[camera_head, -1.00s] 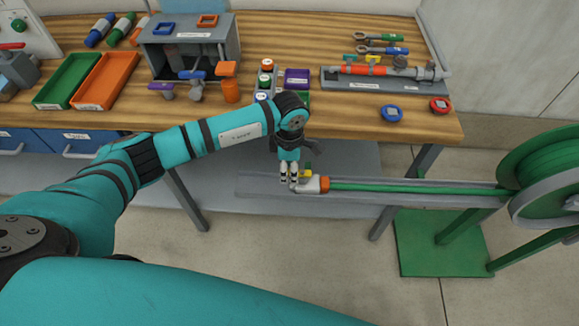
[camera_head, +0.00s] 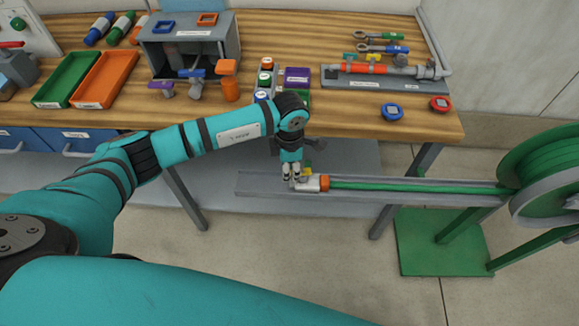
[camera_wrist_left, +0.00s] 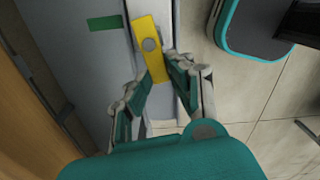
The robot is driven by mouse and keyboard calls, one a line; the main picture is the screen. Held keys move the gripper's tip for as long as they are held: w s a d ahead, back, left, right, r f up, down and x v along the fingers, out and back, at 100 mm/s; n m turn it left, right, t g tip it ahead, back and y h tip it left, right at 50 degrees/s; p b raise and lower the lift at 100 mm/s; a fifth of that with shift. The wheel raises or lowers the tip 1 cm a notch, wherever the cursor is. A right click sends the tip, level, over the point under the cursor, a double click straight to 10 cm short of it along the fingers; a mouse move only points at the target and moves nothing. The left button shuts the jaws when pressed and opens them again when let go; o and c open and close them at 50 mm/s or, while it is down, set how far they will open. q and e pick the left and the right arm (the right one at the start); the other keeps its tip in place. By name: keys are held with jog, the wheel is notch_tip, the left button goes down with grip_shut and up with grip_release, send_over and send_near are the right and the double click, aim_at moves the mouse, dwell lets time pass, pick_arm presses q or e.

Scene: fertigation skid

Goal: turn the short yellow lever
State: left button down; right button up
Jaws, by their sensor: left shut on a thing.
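The short yellow lever (camera_wrist_left: 150,48) is a flat yellow bar with a round grey pivot, on a pale body in the left wrist view. In the head view only a small yellow bit (camera_head: 308,167) shows beside my gripper, by the hose end. My left gripper (camera_head: 292,177) points down at the white and orange hose fitting (camera_head: 312,183). In the left wrist view its fingers (camera_wrist_left: 157,82) are shut on the near end of the lever, one on each side. The head view partly hides the lever behind the gripper. My right gripper is not in view.
A green hose (camera_head: 410,188) runs along a grey channel (camera_head: 262,184) to a green reel (camera_head: 545,165) at right. The wooden bench (camera_head: 330,112) behind carries trays, bottles and a pipe assembly (camera_head: 370,69). Open floor (camera_head: 300,250) lies in front of the channel.

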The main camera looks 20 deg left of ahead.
pick_arm(q)
jog(key=n, duration=0.3)
jog(key=s+d+n, duration=0.1)
jog(key=shift+n, duration=0.3)
jog(key=n, duration=0.2)
jog(key=d+n, duration=0.1)
jog(key=shift+s+n+b, duration=0.3)
jog(key=shift+n+b, duration=0.05)
jog(key=shift+n, duration=0.05)
jog(key=n, duration=0.1)
jog(key=d+n, duration=0.1)
jog(key=n, duration=0.1)
jog(key=shift+s, duration=0.1)
jog(key=shift+d+n, duration=0.3)
jog(key=shift+n, duration=0.7)
jog(key=shift+d+n, duration=0.25)
jog(key=shift+n, duration=0.75)
jog(key=c, duration=1.2)
grip_release()
